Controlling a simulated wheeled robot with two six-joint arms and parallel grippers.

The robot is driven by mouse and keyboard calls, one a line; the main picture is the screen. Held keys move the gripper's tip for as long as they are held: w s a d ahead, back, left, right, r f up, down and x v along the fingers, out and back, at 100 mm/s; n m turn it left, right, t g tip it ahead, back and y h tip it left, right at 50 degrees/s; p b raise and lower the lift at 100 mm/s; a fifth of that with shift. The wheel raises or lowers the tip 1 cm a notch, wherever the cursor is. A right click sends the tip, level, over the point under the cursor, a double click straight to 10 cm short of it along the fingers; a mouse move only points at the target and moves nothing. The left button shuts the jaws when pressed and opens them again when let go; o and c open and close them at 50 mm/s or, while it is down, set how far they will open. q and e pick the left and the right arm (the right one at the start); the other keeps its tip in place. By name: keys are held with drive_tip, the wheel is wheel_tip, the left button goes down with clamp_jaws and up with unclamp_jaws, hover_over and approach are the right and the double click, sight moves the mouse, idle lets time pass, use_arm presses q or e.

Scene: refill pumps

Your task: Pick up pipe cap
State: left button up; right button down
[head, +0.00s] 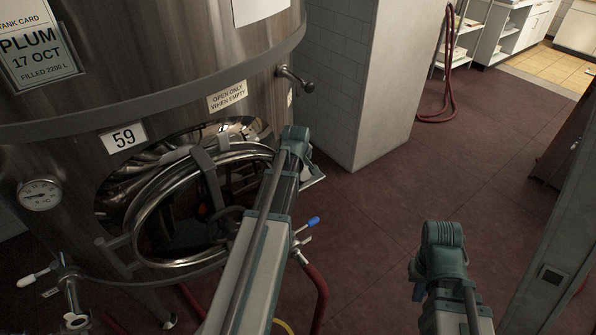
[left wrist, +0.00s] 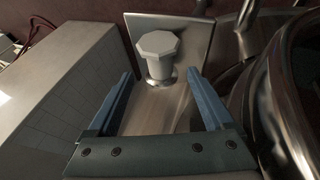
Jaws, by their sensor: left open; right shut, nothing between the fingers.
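The pipe cap (left wrist: 158,48) is a pale grey, eight-sided cap on a short round metal neck, in the upper middle of the left wrist view. It stands in front of a flat metal plate (left wrist: 190,33). My left gripper (left wrist: 168,90) is open, with its two blue fingers apart and nothing between their tips. The cap lies just beyond the fingertips, roughly centred between them. In the head view my left arm hides the left fingers and the cap. My right gripper (head: 419,280) is low at the right, shut and empty, over the floor.
A big steel tank (head: 190,70) with a round open hatch (head: 140,225) fills the left of the head view. A valve with a blue handle (head: 312,222) is beside my left arm. A white pillar (head: 380,80) stands behind. The red floor (head: 385,205) between is clear.

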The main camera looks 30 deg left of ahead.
use_arm(q)
drive_tip(key=shift+f, duration=0.1)
drive_tip(key=b+x, duration=0.5)
drive_tip(key=x, duration=0.1)
drive_tip(key=shift+w+f, duration=0.1)
clamp_jaws()
idle(0.3)
